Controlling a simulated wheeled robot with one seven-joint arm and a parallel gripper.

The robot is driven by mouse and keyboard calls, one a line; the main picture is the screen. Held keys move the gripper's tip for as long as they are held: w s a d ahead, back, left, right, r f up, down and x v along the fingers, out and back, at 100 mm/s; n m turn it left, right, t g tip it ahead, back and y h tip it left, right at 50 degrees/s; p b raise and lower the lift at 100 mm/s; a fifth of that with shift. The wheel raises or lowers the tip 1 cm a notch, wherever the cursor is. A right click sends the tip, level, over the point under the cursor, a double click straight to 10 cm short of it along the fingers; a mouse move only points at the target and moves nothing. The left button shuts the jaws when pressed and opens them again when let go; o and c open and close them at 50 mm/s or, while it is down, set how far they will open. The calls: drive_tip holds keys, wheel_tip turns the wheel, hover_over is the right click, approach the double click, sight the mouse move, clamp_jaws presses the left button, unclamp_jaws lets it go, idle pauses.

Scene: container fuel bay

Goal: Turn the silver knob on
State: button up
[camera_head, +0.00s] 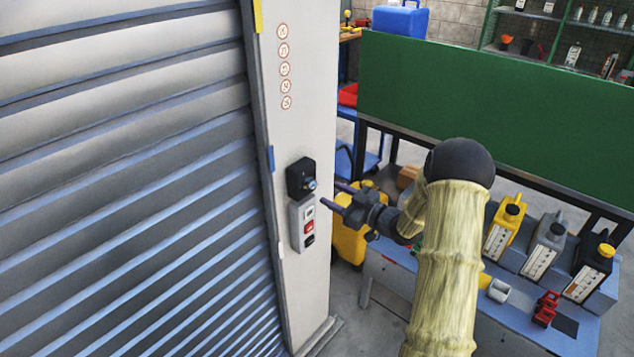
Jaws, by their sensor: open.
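The silver knob (311,184) sits on a black switch box (296,177) fixed to the pale door post. It is small, and I cannot tell which way it is turned. Nothing shows between the fingers.
A ribbed roller shutter (120,190) fills the left side. A yellow container (349,243) stands behind my gripper. A grey bench (395,270) at the right holds several jugs (544,247) and a red item (545,309). A green panel (490,105) rises behind the bench.

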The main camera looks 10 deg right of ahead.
sight(315, 185)
drive_tip(key=p+x, duration=0.2)
drive_tip(key=x, duration=0.4)
drive_tip(key=shift+w+a, duration=0.15)
drive_tip(key=shift+w, duration=0.15)
drive_tip(key=shift+s, duration=0.1)
drive_tip(key=shift+c, duration=0.2)
drive_tip(key=shift+a, duration=0.1)
drive_tip(key=c, duration=0.9)
